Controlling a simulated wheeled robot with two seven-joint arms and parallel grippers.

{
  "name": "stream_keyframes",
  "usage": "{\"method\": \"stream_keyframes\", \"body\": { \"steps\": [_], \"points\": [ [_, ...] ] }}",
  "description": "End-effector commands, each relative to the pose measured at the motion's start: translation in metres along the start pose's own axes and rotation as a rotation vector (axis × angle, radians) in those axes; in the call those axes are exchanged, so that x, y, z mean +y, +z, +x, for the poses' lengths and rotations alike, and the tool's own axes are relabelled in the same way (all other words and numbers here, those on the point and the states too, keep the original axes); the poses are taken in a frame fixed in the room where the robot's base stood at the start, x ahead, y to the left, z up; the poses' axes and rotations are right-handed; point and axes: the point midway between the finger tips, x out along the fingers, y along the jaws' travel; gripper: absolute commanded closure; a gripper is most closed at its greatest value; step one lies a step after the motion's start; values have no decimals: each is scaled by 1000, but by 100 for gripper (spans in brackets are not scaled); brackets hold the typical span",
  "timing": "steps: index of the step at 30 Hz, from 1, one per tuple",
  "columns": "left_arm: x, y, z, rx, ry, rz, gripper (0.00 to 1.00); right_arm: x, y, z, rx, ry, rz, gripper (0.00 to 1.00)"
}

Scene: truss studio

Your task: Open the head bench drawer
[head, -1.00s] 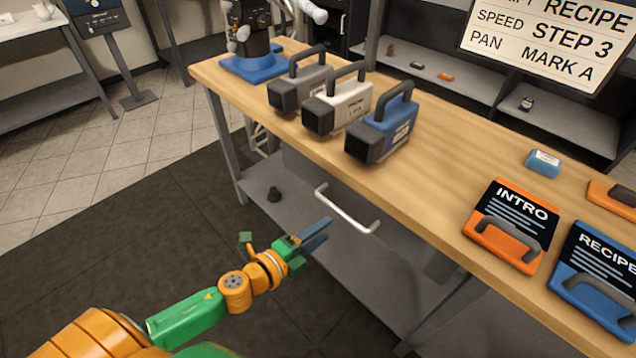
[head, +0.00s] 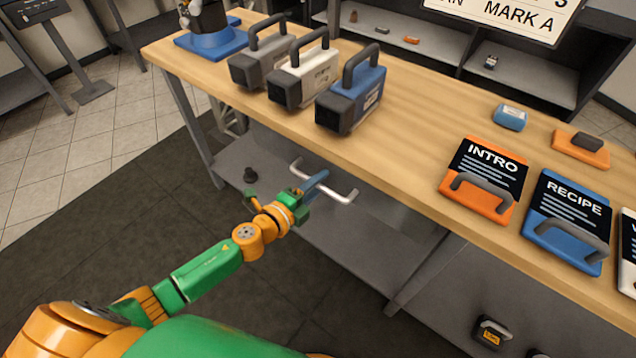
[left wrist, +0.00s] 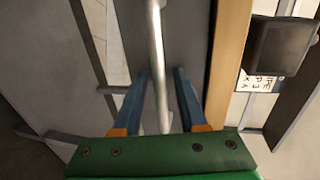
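The head bench (head: 420,150) has a wooden top. Its grey drawer front sits under the near edge, with a pale bar handle (head: 340,196) standing out from it. My left gripper (head: 318,182) is at the handle's left half in the head view. In the left wrist view the handle (left wrist: 157,60) runs between the two blue fingers (left wrist: 158,95), with a gap on each side. The left gripper is open around the bar. The drawer looks shut. My right gripper is not in view.
Grey, white and blue camera-like units (head: 350,95) stand on the bench top. Orange INTRO (head: 485,180) and blue RECIPE (head: 568,222) boards lie to the right. A lower shelf (head: 340,240) runs under the drawer. Dark floor in front is free.

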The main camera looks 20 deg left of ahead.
Motion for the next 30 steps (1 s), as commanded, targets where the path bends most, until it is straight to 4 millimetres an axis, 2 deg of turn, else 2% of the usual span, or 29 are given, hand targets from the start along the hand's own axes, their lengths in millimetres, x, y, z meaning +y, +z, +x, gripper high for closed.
{"method": "stream_keyframes", "body": {
  "steps": [1, 3, 4, 30],
  "points": [
    [0, 0, 0, 0, 0, 0, 76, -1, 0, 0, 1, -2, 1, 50],
    [0, 0, 0, 0, 0, 0, 94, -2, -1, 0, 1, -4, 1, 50],
    [0, 0, 0, 0, 0, 0, 100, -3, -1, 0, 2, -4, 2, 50],
    [0, 0, 0, -1, 1, 0, 100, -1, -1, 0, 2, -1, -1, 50]
  ]
}}
